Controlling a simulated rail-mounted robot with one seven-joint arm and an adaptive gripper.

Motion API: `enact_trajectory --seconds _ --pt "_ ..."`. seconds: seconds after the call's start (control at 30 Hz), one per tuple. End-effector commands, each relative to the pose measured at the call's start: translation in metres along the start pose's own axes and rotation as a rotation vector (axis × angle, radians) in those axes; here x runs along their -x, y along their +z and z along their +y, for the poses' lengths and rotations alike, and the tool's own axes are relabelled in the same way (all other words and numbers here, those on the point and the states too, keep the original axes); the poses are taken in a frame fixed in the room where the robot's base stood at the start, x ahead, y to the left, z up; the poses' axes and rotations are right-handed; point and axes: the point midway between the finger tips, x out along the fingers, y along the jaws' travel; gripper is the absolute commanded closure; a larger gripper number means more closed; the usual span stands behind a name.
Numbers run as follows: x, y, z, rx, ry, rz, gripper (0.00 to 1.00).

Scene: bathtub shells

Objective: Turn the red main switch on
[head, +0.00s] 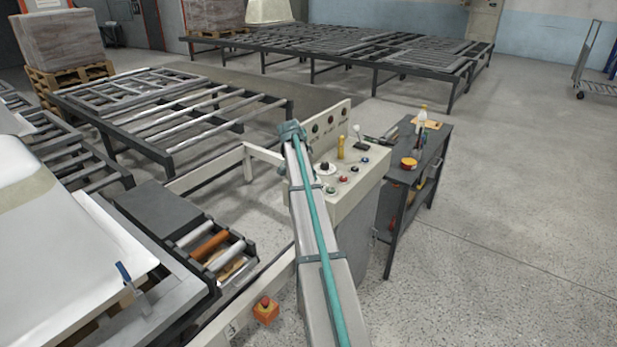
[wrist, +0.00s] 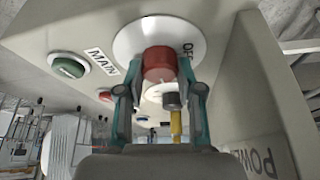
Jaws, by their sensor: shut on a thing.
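The red main switch (wrist: 160,63) is a red knob on a round white plate (wrist: 127,42) in the wrist view. A MAIN label lies to its left and OFF lettering shows at the plate's right side. My gripper (wrist: 161,92) has one finger on each side of the knob and is shut on it. The knob's exact turn angle is hard to tell. In the head view the control cabinet (head: 352,205) stands behind my arm; the switch and my gripper's fingers are hidden there.
A green button (wrist: 69,66) sits near the switch. Several buttons and a yellow lever (head: 340,148) are on the cabinet top. A dark side table (head: 443,140) stands right of it. An orange stop-button box (head: 266,312) is in front. Open floor lies to the right.

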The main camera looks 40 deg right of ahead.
Motion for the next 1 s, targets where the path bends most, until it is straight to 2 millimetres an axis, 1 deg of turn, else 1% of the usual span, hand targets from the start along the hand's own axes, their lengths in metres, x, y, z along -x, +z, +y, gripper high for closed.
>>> enact_trajectory --seconds 0.3,0.7,0.73,0.8,0.87,1.0 --pt "0.0003 0.0 -0.0009 -0.068 0.027 0.0 0.98" --pt "0.0004 0.0 -0.0007 -0.072 0.028 -0.001 0.98" --pt "0.0004 0.0 -0.0007 -0.072 0.028 -0.001 0.59" --pt "0.0004 0.0 -0.0007 -0.072 0.028 -0.001 0.47" --pt "0.0003 0.0 -0.0006 -0.072 0.029 -0.001 0.39" --pt "0.0001 0.0001 -0.0005 -0.071 0.029 -0.001 0.39"
